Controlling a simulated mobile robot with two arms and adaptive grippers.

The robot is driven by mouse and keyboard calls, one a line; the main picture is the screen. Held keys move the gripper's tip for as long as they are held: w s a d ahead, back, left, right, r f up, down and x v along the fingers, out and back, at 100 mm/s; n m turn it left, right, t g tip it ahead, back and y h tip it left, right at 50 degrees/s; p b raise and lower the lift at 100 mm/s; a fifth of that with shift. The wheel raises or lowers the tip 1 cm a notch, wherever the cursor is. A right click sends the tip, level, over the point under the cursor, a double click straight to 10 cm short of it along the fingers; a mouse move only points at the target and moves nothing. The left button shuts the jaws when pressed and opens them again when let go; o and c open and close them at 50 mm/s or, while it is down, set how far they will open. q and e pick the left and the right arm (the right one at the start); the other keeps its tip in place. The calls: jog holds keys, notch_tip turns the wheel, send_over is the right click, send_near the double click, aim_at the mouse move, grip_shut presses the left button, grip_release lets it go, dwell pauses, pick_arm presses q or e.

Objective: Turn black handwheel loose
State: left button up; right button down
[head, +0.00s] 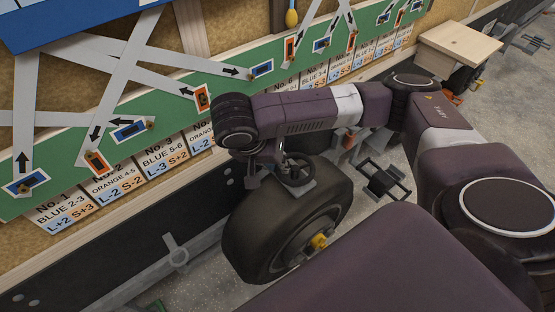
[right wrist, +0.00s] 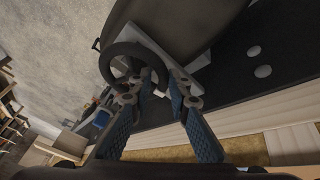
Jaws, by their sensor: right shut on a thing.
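The black handwheel (head: 295,173) sits on a grey bracket just above the trailer's large black tire. In the right wrist view the handwheel (right wrist: 128,46) is a thick ring with spokes, at the upper middle. My right gripper (head: 274,168) comes down to the handwheel's left side in the head view. In the right wrist view its two blue-padded fingers (right wrist: 155,89) are closed on the near part of the handwheel's rim. The exact contact is partly hidden by the fingertips. My left gripper is in neither view.
The black tire (head: 285,228) with a yellow hub stands close below. A green board (head: 165,100) with arrows and number cards runs along the wall behind the arm. A dark metal frame (head: 383,182) and a wooden box (head: 460,45) stand to the right. Grey floor lies between.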

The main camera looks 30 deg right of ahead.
jog(key=shift+s+a+n, duration=0.1)
jog(key=shift+a+n, duration=0.2)
